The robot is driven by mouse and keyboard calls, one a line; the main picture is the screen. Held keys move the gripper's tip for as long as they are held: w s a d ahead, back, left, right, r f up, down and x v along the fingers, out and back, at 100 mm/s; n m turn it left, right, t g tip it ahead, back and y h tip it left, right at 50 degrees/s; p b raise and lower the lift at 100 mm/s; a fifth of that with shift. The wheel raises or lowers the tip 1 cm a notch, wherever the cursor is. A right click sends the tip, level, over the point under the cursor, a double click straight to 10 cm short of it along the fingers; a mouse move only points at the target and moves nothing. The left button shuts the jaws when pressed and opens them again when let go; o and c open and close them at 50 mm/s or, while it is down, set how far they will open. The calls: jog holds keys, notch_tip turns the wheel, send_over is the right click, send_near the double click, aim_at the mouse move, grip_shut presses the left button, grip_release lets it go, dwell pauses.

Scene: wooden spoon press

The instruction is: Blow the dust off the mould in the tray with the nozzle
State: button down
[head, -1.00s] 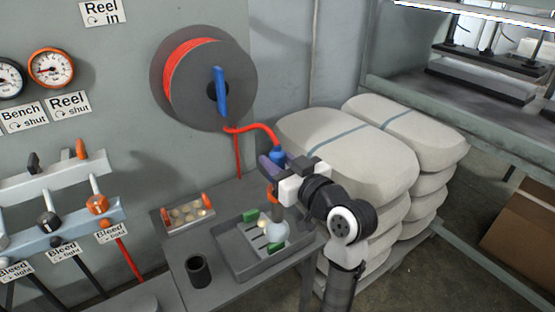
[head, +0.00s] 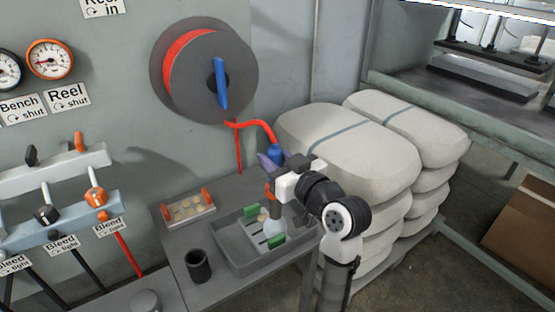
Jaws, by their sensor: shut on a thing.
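My gripper (head: 280,178) is shut on the air nozzle (head: 275,153), which has a blue top fitting and a red hose. The nozzle is held upright over the tray (head: 228,255), its dark lower part pointing down. A pale, whitish puff (head: 273,229) shows below its tip, over the mould. The mould (head: 248,234) is a light grey plate with dark slots, lying in the grey tray between two green blocks (head: 250,211). The puff and the nozzle hide part of the mould. Whether dust lies on it is too small to tell.
A small tray with orange ends and several pale discs (head: 188,211) sits behind left on the bench. A dark cup (head: 198,265) stands in front left. The hose runs to a wall reel (head: 204,72). Stacked pale sacks (head: 345,150) stand close to the right.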

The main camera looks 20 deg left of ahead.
jog(key=x, duration=0.6)
jog(key=shift+w, duration=0.25)
dwell(1.1)
jog(key=shift+a, duration=0.2)
dwell(0.3)
